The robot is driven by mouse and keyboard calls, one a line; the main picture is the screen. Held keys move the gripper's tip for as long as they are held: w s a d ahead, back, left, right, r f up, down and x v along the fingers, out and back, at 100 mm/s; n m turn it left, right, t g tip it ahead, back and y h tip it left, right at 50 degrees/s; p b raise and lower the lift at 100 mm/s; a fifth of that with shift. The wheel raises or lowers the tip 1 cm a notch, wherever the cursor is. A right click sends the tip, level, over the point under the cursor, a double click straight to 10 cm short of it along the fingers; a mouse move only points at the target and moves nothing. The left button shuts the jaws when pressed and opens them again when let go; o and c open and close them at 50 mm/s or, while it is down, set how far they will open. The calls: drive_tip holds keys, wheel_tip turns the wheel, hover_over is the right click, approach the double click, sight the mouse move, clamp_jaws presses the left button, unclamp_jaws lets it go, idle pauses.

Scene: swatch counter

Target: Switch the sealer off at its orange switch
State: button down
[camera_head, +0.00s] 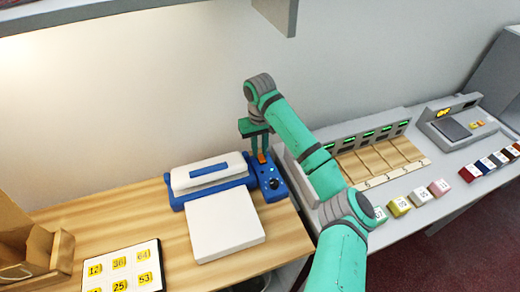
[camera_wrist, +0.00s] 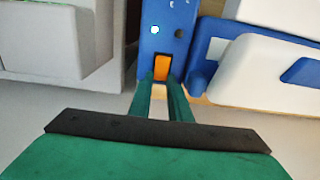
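The sealer (camera_head: 208,175) is a blue and white machine on the wooden counter, with a blue control panel (camera_head: 272,184) along its right side. The orange switch (camera_head: 261,157) is at the back end of that panel; it also shows in the wrist view (camera_wrist: 162,66). My gripper (camera_head: 258,151) points down at the switch. In the wrist view my gripper (camera_wrist: 161,79) has its two green fingers a little apart, with a gap between them and the switch just beyond the tips. I cannot tell whether they touch it.
A white pad (camera_head: 226,225) lies in front of the sealer. A shelf overhangs above.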

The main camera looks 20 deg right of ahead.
drive_tip(key=shift+s+t, duration=0.25)
drive_tip(key=shift+t, duration=0.15)
drive_tip(key=shift+s+r+t, duration=0.1)
drive_tip(key=shift+s+t, duration=0.25)
drive_tip(key=shift+t, duration=0.85)
drive_tip(key=c, duration=1.6)
unclamp_jaws()
drive_tip(key=shift+c, duration=0.2)
drive_tip(key=shift+r, duration=0.2)
drive_tip(key=v, duration=1)
drive_tip(key=shift+s+r, duration=0.2)
drive_tip(key=shift+r, duration=0.05)
